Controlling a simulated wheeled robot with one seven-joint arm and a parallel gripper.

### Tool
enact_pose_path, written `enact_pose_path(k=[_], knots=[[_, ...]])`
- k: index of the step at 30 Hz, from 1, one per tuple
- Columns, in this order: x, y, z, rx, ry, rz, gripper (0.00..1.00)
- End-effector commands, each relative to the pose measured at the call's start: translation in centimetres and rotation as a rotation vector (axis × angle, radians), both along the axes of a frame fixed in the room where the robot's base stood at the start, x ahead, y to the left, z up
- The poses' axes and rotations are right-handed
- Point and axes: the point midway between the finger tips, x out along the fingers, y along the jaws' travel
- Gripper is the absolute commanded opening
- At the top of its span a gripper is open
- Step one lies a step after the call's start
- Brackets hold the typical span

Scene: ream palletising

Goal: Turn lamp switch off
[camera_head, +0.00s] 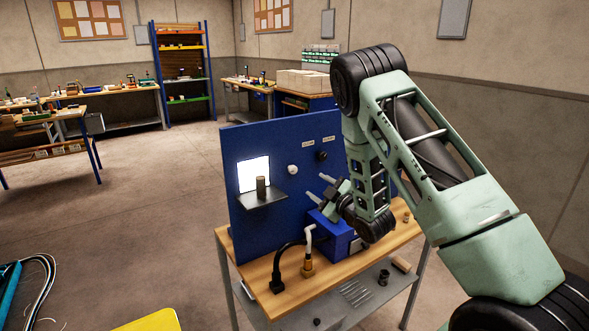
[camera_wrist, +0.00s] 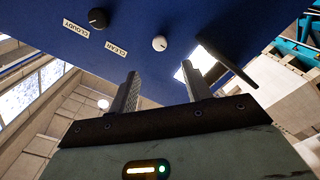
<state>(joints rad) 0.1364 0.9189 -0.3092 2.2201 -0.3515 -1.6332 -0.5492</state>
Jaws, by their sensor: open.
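An upright blue panel (camera_head: 262,140) carries a bright, lit white square (camera_head: 254,174), also partly visible in the wrist view (camera_wrist: 203,59). To its right are a round white knob (camera_head: 292,170) and a black knob (camera_head: 321,156); I cannot tell for certain which is the lamp switch. In the wrist view, the white knob (camera_wrist: 159,43) lies beyond the gap between my fingers, and the black knob (camera_wrist: 98,18) is up and left. My gripper (camera_head: 320,188) is open and empty in front of the panel, apparently apart from both knobs; it also shows in the wrist view (camera_wrist: 161,78).
Labels CLOUDY (camera_wrist: 75,25) and CLEAR (camera_wrist: 116,48) are near the black knob. A small dark shelf (camera_head: 270,198) with a dark cylinder (camera_head: 261,187) juts out below the lit square. A blue box (camera_head: 333,236) and a hose fitting (camera_head: 308,262) stand on the wooden bench (camera_head: 258,273).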

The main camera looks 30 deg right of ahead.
Motion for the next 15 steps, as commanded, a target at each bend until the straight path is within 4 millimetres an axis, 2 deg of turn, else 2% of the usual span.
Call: enact_pose_path(k=[1,9,15], knots=[[1.2,0.1,0.5,0.000,-0.001,0.002,0.49],[6.8,0.3,0.5,0.002,-0.001,0.002,0.49],[10.2,0.4,0.3,0.001,0.000,0.001,0.49]])
